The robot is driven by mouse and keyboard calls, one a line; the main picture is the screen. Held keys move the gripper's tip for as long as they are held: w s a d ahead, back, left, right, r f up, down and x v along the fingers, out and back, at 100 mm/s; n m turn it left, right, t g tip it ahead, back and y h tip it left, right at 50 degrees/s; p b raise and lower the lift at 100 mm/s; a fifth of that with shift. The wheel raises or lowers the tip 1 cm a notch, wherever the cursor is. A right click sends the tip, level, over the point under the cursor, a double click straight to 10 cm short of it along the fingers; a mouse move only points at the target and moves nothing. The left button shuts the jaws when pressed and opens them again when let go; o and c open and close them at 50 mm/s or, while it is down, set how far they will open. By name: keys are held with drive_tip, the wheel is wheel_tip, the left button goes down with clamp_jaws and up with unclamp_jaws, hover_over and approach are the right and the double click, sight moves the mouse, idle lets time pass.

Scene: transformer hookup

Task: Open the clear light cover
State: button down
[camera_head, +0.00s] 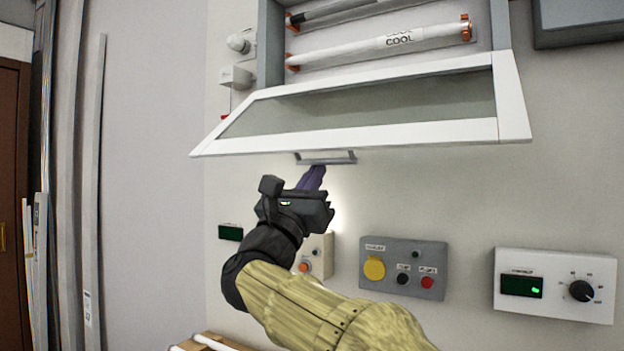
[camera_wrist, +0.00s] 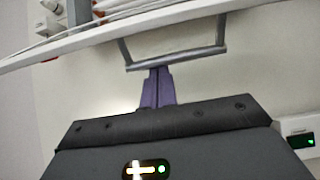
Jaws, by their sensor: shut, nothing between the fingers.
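The clear light cover (camera_head: 365,105) has a white frame and a see-through pane. It is hinged on the grey light box and stands swung outward, tilted toward me, with the tubes showing above it. Its grey bar handle (camera_head: 327,160) is on the lower front edge. The handle also shows in the wrist view (camera_wrist: 178,60). My gripper (camera_head: 314,174) has purple fingers, shut and empty, just below the handle. In the wrist view the fingertips (camera_wrist: 158,72) are close to the handle bar; I cannot tell whether they touch it. The fingers are not around the bar.
White tubes (camera_head: 375,43) lie in the box behind the cover. Below, on the wall, are a grey button panel (camera_head: 403,269), a white dial panel (camera_head: 556,285) and a small box with an orange button (camera_head: 316,257). Tall boards (camera_head: 85,180) stand at the left.

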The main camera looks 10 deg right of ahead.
drive_tip(key=s+a+f+b, duration=0.3)
drive_tip(key=s+f+b, duration=0.1)
drive_tip(key=f, duration=0.4)
drive_tip(key=shift+b, duration=0.55)
idle(0.5)
